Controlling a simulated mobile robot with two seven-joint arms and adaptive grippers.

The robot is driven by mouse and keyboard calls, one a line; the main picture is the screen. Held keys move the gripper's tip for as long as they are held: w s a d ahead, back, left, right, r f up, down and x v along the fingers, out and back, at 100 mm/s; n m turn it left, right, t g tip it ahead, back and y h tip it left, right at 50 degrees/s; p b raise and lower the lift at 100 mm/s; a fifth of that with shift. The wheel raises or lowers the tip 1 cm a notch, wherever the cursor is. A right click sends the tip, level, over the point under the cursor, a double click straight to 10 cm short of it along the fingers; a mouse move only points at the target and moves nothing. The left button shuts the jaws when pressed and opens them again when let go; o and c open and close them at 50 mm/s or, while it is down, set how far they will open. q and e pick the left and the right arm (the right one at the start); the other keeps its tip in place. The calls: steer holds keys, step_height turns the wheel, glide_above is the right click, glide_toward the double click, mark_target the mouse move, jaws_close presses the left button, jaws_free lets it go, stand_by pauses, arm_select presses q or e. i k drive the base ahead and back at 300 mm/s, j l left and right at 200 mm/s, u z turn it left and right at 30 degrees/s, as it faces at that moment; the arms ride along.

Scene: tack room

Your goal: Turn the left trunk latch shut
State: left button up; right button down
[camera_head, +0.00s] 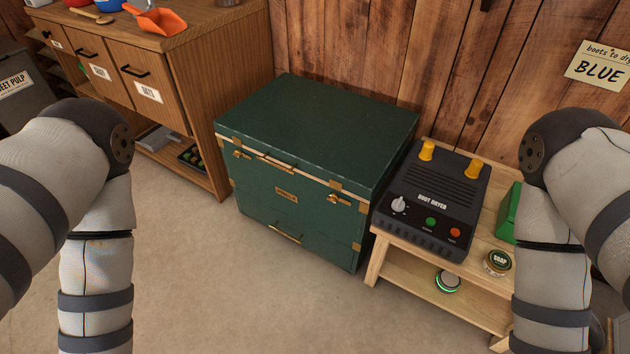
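A dark green trunk (275,225) with brass corners stands on the floor in the middle of the head view. Its lid (318,128) is down. The left latch (241,155) is a small brass piece on the front near the lid seam; its exact turn is too small to tell. The right latch (338,200) is brass with an orange-toned part on the front right. A brass handle bar (274,163) runs along the lid's front edge. My two arms come in at the left and right edges, and both grippers are out of view below.
A wooden cabinet (224,100) stands close on the trunk's left. A low wooden bench (400,250) with a black boot dryer (437,200), a round soap tin (497,262) and a green box (507,213) is close on its right. The floor (220,290) in front is clear.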

mark_target(238, 152)
steer(key=i+j+z, duration=0.1)
steer(key=j, duration=0.2)
steer(key=i+j, duration=0.2)
steer(key=j, duration=0.15)
steer(key=i+j+z, duration=0.15)
steer(key=j, duration=0.2)
steer(key=i+j+z, duration=0.1)
steer(key=j, duration=0.2)
